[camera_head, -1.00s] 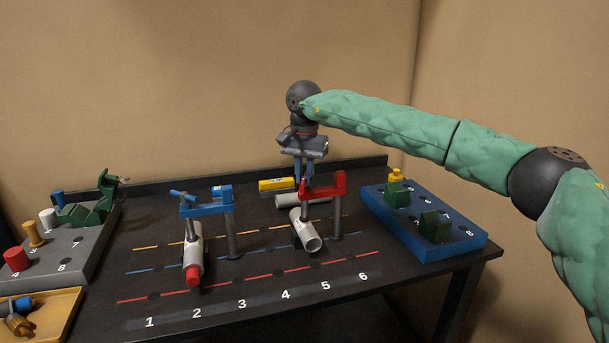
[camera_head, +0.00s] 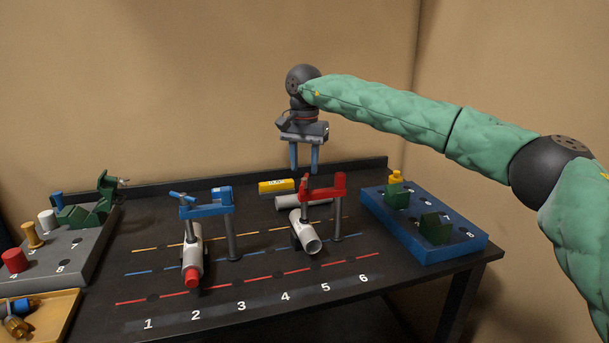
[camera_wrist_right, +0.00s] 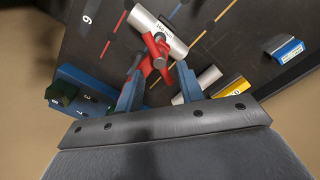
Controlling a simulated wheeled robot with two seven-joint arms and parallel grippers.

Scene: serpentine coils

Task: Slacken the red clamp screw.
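The red clamp (camera_head: 325,187) stands on the dark table, its arm over a light grey pipe (camera_head: 306,236). Its red screw (camera_head: 305,191) is upright at the arm's left end, above the pipe. The wrist view also shows the red clamp screw (camera_wrist_right: 158,62) across the pipe (camera_wrist_right: 155,30). My right gripper (camera_head: 304,170) hangs just above the screw, fingers down. Its two blue fingers are apart with nothing between them, and apart from the screw; it also shows in the wrist view (camera_wrist_right: 158,88). My left gripper is not in view.
A blue clamp (camera_head: 208,208) holds a red-tipped pipe (camera_head: 193,262) to the left. A blue tray (camera_head: 408,232) with green blocks stands at right. The front table strip is clear.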

